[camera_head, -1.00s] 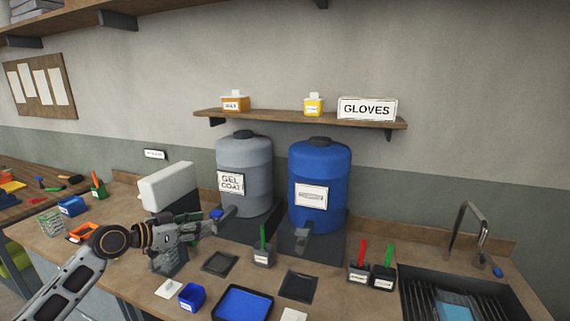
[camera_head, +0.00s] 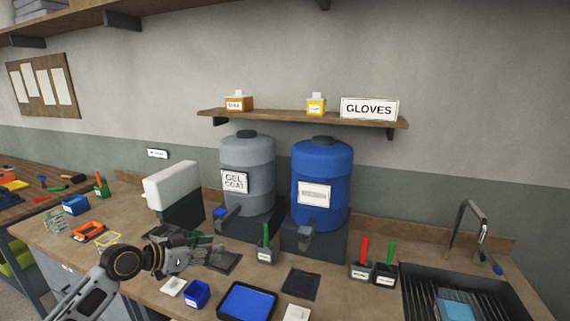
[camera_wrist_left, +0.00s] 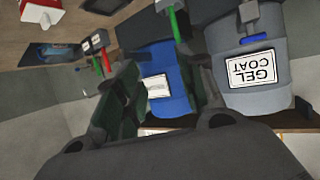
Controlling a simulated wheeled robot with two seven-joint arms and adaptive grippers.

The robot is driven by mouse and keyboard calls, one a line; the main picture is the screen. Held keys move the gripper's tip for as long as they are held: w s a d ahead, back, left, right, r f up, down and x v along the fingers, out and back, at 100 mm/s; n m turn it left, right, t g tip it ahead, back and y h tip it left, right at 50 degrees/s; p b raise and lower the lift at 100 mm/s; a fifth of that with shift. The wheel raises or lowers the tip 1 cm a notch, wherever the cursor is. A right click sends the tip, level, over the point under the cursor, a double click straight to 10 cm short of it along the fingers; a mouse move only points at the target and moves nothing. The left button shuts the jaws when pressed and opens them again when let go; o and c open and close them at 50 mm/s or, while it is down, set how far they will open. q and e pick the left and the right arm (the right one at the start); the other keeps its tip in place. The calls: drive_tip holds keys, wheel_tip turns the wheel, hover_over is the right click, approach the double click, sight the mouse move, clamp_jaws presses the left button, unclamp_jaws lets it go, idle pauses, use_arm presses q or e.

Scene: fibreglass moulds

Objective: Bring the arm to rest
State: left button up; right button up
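My left gripper (camera_head: 208,250) is low over the middle of the workbench (camera_head: 140,283), in front of the grey gel coat barrel (camera_head: 247,160). In the left wrist view its two dark fingers (camera_wrist_left: 160,92) stand apart with nothing between them. The blue barrel (camera_wrist_left: 168,70) shows through the gap, farther off. The gripper partly covers a dark square pad (camera_head: 224,262) in the head view. My right gripper is in neither view.
A blue cup (camera_head: 196,293) and a blue tray (camera_head: 247,301) are close to the gripper. A white dispenser (camera_head: 171,185) stands behind it. Cups with brushes (camera_head: 267,252) and a sink (camera_head: 470,285) lie to the right. The air above the bench front is free.

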use_arm(q)
drive_tip(key=s+d+f+n+g+y, duration=0.1)
drive_tip(key=s+d+f+g+y, duration=0.15)
drive_tip(key=s+f, duration=0.5)
drive_tip(key=s+d+f+n+g+y, duration=0.1)
drive_tip(key=s+d+f, duration=0.2)
drive_tip(key=s+f, duration=0.45)
drive_tip(key=s+a+f+n+g+y, duration=0.1)
drive_tip(key=s+a+f+n+y, duration=0.2)
drive_tip(key=s, duration=0.5)
drive_tip(key=s+a+f+n+g+y, duration=0.1)
drive_tip(key=s+a+f+g+y, duration=0.2)
drive_tip(key=s, duration=0.4)
wheel_tip(320, 180, down, 31)
drive_tip(key=s+p, duration=0.3)
drive_tip(key=s+a+f+p, duration=0.1)
drive_tip(key=s+f, duration=0.8)
drive_tip(key=s, duration=0.2)
drive_tip(key=s+a+f+g+p, duration=0.1)
drive_tip(key=s+a+f, duration=0.1)
drive_tip(key=s+f, duration=0.6)
drive_tip(key=s, duration=0.3)
drive_tip(key=shift+a+f, duration=0.3)
drive_tip(key=shift+f, duration=0.1)
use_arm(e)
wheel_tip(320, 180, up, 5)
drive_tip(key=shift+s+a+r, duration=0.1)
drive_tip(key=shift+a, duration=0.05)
